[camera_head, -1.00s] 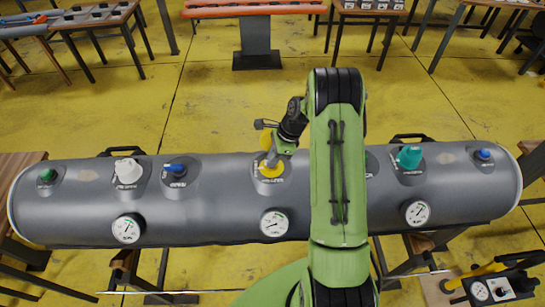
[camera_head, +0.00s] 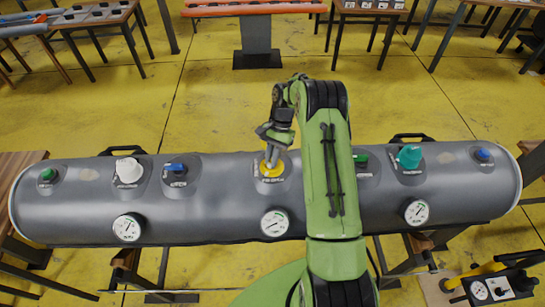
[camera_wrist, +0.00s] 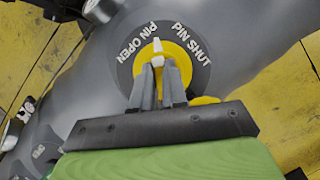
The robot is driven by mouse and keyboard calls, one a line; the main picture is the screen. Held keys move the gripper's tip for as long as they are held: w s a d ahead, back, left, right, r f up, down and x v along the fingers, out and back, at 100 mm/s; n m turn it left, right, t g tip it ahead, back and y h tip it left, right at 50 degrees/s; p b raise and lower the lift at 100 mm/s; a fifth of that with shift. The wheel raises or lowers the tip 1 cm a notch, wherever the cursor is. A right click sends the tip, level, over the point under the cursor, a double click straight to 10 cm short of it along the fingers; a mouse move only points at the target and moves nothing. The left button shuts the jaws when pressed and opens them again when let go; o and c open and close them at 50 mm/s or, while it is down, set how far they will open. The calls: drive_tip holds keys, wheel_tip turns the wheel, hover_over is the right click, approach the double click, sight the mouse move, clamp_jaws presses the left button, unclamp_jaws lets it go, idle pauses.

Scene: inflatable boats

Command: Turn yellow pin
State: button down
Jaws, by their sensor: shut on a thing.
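The yellow pin (camera_head: 272,172) sits in a round valve on top of the grey inflatable tube, near its middle. In the wrist view the yellow pin (camera_wrist: 178,56) has a white pointer that lies between the "PIN OPEN" and "PIN SHUT" labels. My gripper (camera_wrist: 158,64) is shut on the pin's centre from above; its fingers hide part of it. In the head view my gripper (camera_head: 271,162) stands over the valve.
The grey tube (camera_head: 225,212) carries a white valve cap (camera_head: 128,171), a teal cap (camera_head: 409,157), blue and green knobs, and several gauges such as the middle one (camera_head: 275,223). A yellow-handled pump (camera_head: 490,270) stands at the lower right.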

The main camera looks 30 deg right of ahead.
drive_tip(key=n+h+b, duration=0.1)
drive_tip(key=n, duration=0.2)
drive_tip(key=n+g+h, duration=0.1)
drive_tip(key=n, duration=0.2)
drive_tip(key=shift+w+n+b, duration=0.1)
drive_tip(key=shift+n+b, duration=0.2)
drive_tip(key=shift+b, duration=0.05)
drive_tip(key=shift+r, duration=0.1)
drive_tip(key=c, duration=1.2)
unclamp_jaws()
drive_tip(key=shift+o, duration=0.2)
drive_tip(key=p+v, duration=0.2)
drive_tip(key=v, duration=1)
drive_tip(key=shift+w, duration=0.25)
drive_tip(key=shift+a, duration=0.1)
